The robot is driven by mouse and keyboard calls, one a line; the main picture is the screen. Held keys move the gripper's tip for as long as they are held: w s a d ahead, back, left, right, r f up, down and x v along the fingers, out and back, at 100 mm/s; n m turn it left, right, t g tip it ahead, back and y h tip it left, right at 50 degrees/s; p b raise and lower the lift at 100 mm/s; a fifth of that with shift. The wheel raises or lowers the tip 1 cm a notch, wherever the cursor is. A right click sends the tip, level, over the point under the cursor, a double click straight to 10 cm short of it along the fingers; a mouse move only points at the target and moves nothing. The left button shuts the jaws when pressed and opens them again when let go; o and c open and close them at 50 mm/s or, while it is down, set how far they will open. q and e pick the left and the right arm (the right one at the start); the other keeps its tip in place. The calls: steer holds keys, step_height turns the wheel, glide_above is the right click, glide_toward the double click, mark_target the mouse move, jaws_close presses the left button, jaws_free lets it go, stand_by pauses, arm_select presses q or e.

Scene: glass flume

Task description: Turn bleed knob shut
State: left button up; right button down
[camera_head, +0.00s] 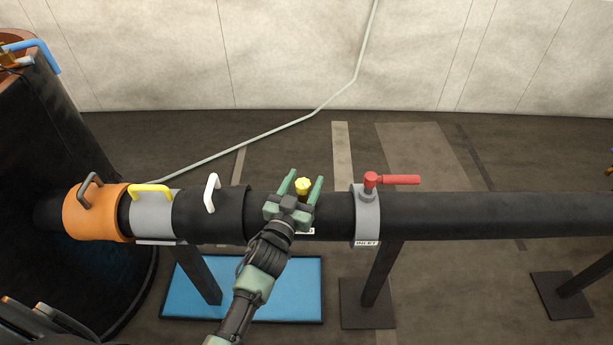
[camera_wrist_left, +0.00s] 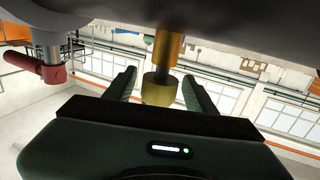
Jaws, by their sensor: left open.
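The yellow bleed knob (camera_head: 303,186) sits on the black pipe (camera_head: 450,215), left of the grey collar. My left gripper (camera_head: 301,181) is open, with one finger on each side of the knob. In the left wrist view, the knob (camera_wrist_left: 157,91) on its brass stem (camera_wrist_left: 168,48) stands between the two fingers of the left gripper (camera_wrist_left: 161,88), and gaps show on both sides. The knob does not look gripped. My right gripper is not in view.
A red lever valve (camera_head: 395,180) stands on the grey collar (camera_head: 367,215) to the right. Left along the pipe are a white handle (camera_head: 211,193), a yellow handle (camera_head: 151,190) and an orange section (camera_head: 88,222). A blue mat (camera_head: 290,290) lies on the floor.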

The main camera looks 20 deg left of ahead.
arm_select(q)
steer(key=shift+w+d, duration=0.1)
steer(key=shift+w, duration=0.85)
jaws_close()
steer(key=shift+d+r+m+h+p, duration=0.1)
steer(key=shift+m+h+p, duration=0.3)
steer(key=shift+h+p, duration=0.2)
steer(key=shift+d+r+m+h+p, duration=0.1)
steer(key=shift+m+h+p, duration=0.3)
steer(key=shift+h+p, duration=0.2)
steer(key=shift+f+m+g+h+p, duration=0.1)
steer(key=shift+m+g+h+p, duration=0.4)
steer(key=shift+m+h, duration=0.45)
steer(key=m+h, duration=0.1)
steer(key=g+h, duration=0.1)
steer(key=h, duration=0.1)
steer(key=shift+s+d+f+m+h, duration=0.15)
steer(key=shift+d+m+h, duration=0.1)
steer(key=shift+d+m, duration=0.1)
steer(key=shift+s+d+m+g+h+b, duration=0.1)
steer(key=shift+d+m+g+h+b, duration=0.1)
steer(key=shift+m+g+h, duration=0.45)
steer(key=shift+s+d+m+g+h+b, duration=0.15)
steer(key=shift+m+g+h, duration=0.3)
steer(key=shift+h, duration=0.3)
jaws_free()
